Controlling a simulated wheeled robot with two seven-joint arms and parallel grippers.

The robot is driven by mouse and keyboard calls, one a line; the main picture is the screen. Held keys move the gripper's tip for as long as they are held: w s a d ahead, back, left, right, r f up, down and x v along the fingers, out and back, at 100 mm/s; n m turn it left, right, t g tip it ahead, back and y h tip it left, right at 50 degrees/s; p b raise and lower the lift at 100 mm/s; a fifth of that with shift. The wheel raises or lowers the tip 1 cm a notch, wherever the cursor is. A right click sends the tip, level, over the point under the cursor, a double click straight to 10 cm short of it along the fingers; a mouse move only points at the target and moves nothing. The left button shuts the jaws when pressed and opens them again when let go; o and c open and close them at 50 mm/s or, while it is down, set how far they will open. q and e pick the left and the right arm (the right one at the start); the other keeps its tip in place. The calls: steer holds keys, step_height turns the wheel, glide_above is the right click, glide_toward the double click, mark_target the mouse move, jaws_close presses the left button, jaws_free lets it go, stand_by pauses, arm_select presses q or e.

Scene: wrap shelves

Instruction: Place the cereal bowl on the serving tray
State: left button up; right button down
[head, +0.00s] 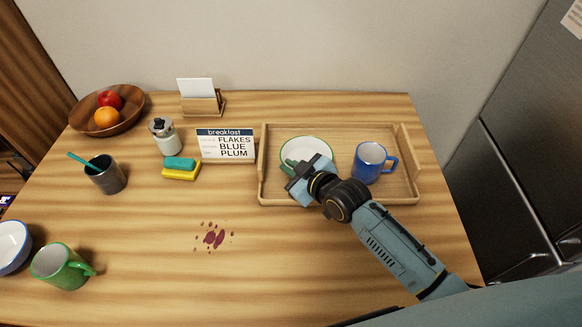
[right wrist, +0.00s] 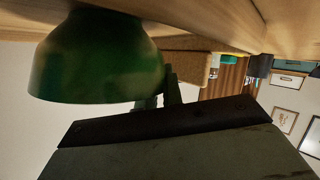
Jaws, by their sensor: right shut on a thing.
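A bowl (head: 308,150), white inside with a green rim, is over the left half of the wooden serving tray (head: 330,199). Its green outside fills the upper left of the right wrist view (right wrist: 95,65). My right gripper (head: 292,168) is shut on the near left side of this bowl and hides part of it. Its fingers (right wrist: 168,92) meet the bowl wall in the right wrist view. The bowl looks upright, at or close to the tray floor; I cannot tell if it touches. Another bowl (head: 12,246), white inside and blue outside, is at the left picture edge. My left gripper is out of view.
A blue mug (head: 369,161) stands on the tray's right half. A breakfast sign (head: 226,146) reading FLAKES, BLUE, PLUM stands left of the tray. A green mug (head: 60,267), grey cup (head: 106,176), sponges (head: 181,170) and a fruit bowl (head: 78,122) are farther left. A red stain (head: 213,238) marks the table.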

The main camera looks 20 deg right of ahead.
steer(key=c, duration=1.6)
jaws_free()
steer(key=shift+f, duration=0.1)
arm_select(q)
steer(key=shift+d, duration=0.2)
arm_select(e)
steer(key=shift+o, duration=0.4)
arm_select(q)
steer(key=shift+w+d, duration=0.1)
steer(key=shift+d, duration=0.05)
